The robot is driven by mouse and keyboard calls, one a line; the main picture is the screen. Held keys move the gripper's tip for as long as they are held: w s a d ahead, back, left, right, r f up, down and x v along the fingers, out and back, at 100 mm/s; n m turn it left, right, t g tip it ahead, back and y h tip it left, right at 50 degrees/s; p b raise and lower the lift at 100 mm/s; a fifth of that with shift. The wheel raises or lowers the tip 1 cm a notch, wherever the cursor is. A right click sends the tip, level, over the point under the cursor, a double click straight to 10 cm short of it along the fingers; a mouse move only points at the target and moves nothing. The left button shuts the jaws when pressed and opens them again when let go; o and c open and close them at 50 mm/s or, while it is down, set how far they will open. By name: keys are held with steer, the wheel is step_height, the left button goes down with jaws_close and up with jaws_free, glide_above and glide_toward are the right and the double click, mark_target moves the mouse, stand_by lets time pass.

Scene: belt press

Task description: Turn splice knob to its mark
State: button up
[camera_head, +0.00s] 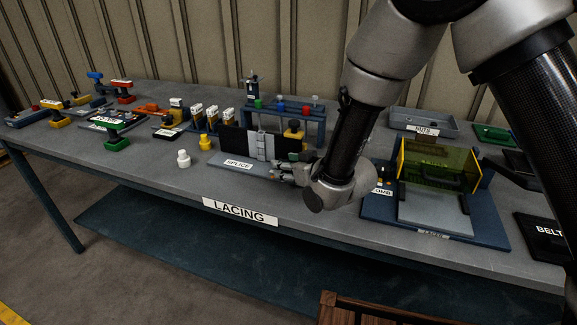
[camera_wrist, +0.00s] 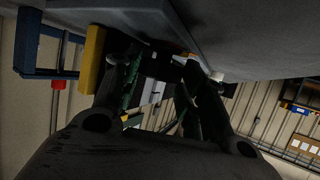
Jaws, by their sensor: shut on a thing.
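The splice fixture (camera_head: 232,163) stands on the grey bench, a light base labelled SPLICE with dark upright plates and a grey hinged strip in the middle. My gripper (camera_head: 284,171) is low at the right end of this fixture, its fingers close to the bench top. In the wrist view my gripper's fingers (camera_wrist: 158,72) reach in from both sides, with part of the fixture's pale strip (camera_wrist: 152,92) between them. The gripper is shut on what appears to be the splice knob. The fingers and wrist hide the knob and its mark.
A blue rack (camera_head: 287,112) with coloured knobs stands behind the fixture. A yellow-shielded press (camera_head: 438,165) stands to the right of my arm. The bench front near the LACING sign (camera_head: 240,212) is clear.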

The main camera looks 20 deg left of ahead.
steer(key=m+t+h, duration=0.2)
steer(key=a+m+t+h, duration=0.1)
steer(key=m, duration=0.1)
steer(key=shift+s+h, duration=0.3)
steer(key=shift+s, duration=0.05)
steer(key=m+t+h, duration=0.1)
steer(key=m+h, duration=0.1)
steer(key=m+t+h, duration=0.1)
steer(key=m+h, duration=0.1)
steer(key=shift+s+a, duration=0.1)
steer(key=shift+a, duration=0.3)
steer(key=m+h, duration=0.1)
steer(key=h, duration=0.1)
steer(key=m+h, duration=0.2)
steer(key=shift+a, duration=0.3)
steer(key=shift+a+m+h, duration=0.25)
steer(key=shift+m+h, duration=1.25)
steer(key=shift+h, duration=0.1)
steer(key=shift+r, duration=0.1)
steer(key=o, duration=0.7)
steer(key=shift+o, duration=0.2)
